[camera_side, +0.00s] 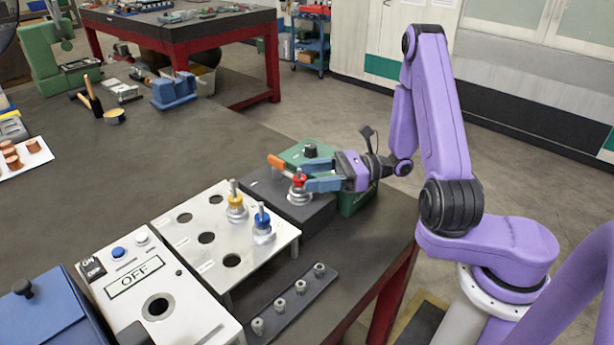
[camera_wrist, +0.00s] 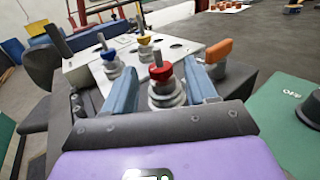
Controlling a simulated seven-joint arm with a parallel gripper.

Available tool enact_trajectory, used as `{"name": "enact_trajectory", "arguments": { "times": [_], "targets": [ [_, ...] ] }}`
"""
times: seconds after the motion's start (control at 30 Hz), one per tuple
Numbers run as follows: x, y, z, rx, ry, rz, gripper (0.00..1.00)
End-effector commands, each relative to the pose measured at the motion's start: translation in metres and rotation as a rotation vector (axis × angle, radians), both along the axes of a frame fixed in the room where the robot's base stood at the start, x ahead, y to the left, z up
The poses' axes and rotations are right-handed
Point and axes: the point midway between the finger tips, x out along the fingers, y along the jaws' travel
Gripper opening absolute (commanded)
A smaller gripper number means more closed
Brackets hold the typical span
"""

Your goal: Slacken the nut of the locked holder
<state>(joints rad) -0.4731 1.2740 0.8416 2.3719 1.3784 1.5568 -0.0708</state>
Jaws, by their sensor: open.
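A metal holder with a red nut (camera_side: 299,179) stands upright in a dark block (camera_side: 318,215) that has an orange lever (camera_side: 277,161). In the wrist view the red nut (camera_wrist: 161,72) and the ringed metal holder body (camera_wrist: 168,95) lie between my blue fingers. The orange lever (camera_wrist: 217,50) shows just right of the right finger there. My gripper (camera_side: 309,176) is open, reaching in from the right, its fingers on either side of the holder at about nut height. I cannot tell whether a finger touches it.
A silver plate (camera_side: 188,257) with round holes bears a yellow-nut holder (camera_side: 236,203) and a blue-nut holder (camera_side: 262,226). A green box (camera_side: 354,201) with a dark knob stands behind the block. A strip of small metal pieces (camera_side: 290,303) and an OFF panel (camera_side: 190,325) lie nearer.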

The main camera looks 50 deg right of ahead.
Motion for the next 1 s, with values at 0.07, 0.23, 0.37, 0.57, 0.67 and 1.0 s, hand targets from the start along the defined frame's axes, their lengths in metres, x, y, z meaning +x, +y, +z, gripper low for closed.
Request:
{"name": "enact_trajectory", "arguments": {
  "times": [0.07, 0.23, 0.37, 0.57, 0.67, 1.0],
  "targets": [
    [0.0046, 0.0075, -0.0001, 0.0, 0.0, 0.003, 0.57],
    [0.0097, 0.0143, 0.0, 0.0, 0.0, 0.001, 0.57],
    [0.0105, 0.0151, 0.0, 0.0, 0.0, 0.0, 0.57],
    [0.0103, 0.0149, 0.0, 0.0, 0.0, 0.0, 0.41],
    [0.0103, 0.0149, 0.0, 0.0, 0.0, 0.0, 0.08],
    [0.0109, 0.0144, 0.0, -0.001, -0.001, 0.028, 0.0]
  ]
}}
